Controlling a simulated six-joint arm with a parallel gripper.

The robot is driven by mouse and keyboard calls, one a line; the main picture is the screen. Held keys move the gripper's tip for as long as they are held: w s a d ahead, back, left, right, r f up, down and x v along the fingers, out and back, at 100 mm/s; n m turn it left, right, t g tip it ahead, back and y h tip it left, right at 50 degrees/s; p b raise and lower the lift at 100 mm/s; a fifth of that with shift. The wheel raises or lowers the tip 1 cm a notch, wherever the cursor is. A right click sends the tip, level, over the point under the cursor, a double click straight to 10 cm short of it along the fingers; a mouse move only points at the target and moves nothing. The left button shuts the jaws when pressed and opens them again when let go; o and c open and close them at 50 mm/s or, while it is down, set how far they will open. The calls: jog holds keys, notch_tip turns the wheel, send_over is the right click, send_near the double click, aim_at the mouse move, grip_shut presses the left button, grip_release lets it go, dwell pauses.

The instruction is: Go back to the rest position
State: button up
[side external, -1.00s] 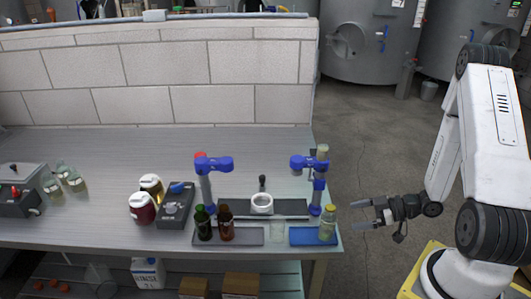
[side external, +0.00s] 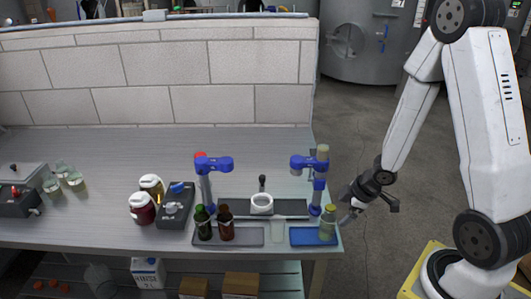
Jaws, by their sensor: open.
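My gripper (side external: 347,211) is at the right end of the metal bench (side external: 90,215), just off its edge and pointing down to the left. It looks empty, with its fingers open and partly foreshortened. A pale bottle with a yellowish cap (side external: 327,223) stands upright on the blue tray (side external: 303,237), left of my gripper and apart from it. A green bottle (side external: 202,222) and a brown bottle (side external: 226,223) stand on the grey tray (side external: 250,237).
A red jar (side external: 142,208) and a grey device (side external: 174,205) stand further left. A tiled wall (side external: 165,85) backs the bench. Floor is open beyond the bench's right end.

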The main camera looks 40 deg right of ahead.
jog(key=a+r+m, duration=0.1)
jog(key=a+r+m+h, duration=0.1)
jog(key=r, duration=0.1)
jog(key=w+a+r+m+g, duration=0.1)
jog(key=r, duration=0.1)
jog(key=shift+a+r+m+h, duration=0.15)
jog(key=shift+a+m+h, duration=0.15)
jog(key=shift+h, duration=0.1)
jog(key=s+a+r+m+g+y, duration=0.1)
jog(key=s+a+r+m, duration=0.1)
jog(key=a+r+m, duration=0.2)
jog(key=shift+s+a+r, duration=0.2)
jog(key=shift+a+r, duration=0.25)
jog(key=shift+a, duration=1.45)
